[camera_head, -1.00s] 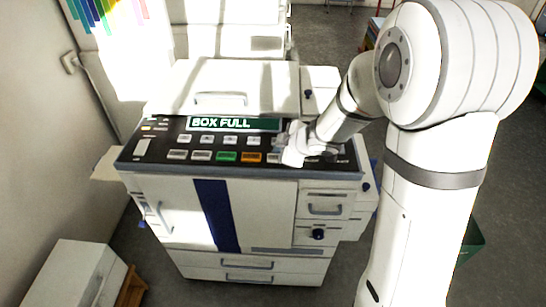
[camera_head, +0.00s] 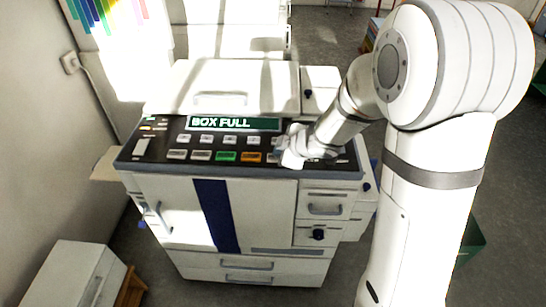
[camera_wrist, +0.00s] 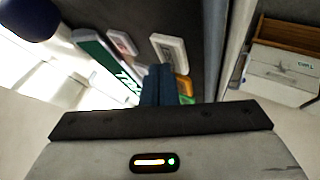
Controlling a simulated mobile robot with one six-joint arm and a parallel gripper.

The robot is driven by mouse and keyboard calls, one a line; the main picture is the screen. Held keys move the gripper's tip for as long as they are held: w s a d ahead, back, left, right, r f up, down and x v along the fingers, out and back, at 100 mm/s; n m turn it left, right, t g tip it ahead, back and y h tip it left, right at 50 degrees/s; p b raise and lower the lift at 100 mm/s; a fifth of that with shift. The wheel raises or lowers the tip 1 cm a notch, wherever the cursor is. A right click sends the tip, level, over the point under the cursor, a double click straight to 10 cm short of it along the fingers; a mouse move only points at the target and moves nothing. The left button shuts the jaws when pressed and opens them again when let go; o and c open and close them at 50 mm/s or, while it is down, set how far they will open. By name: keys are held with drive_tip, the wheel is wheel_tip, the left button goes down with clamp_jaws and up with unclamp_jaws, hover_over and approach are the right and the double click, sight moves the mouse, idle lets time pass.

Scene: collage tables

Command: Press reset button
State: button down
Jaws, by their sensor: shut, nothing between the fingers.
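The machine's dark control panel (camera_head: 165,150) carries a green display (camera_head: 232,123) reading "BOX FULL" and two rows of buttons. Most buttons are pale; the lower row has a green button (camera_head: 226,156) and an orange button (camera_head: 250,157). I cannot read which button is marked reset. My gripper (camera_head: 281,150) is over the right part of the panel, just right of the orange button, and hides what is under it. In the wrist view my shut fingers (camera_wrist: 157,86) point at the panel beside a pale button (camera_wrist: 168,50), partly covering the orange button (camera_wrist: 184,87). Contact cannot be told.
The white machine (camera_head: 270,205) has drawers and a lid with a handle (camera_head: 220,98) behind the panel. A blue knob (camera_wrist: 28,18) shows close in the wrist view. A white box (camera_head: 75,275) stands at the lower left. Grey floor is open behind.

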drive_tip(key=shift+f, duration=0.3)
drive_tip(key=shift+r, duration=0.1)
idle(0.4)
drive_tip(key=shift+r+p, duration=0.7)
drive_tip(key=shift+p, duration=0.05)
wheel_tip(320, 180, up, 5)
drive_tip(key=p, duration=0.5)
drive_tip(key=shift+r, duration=0.1)
idle(0.4)
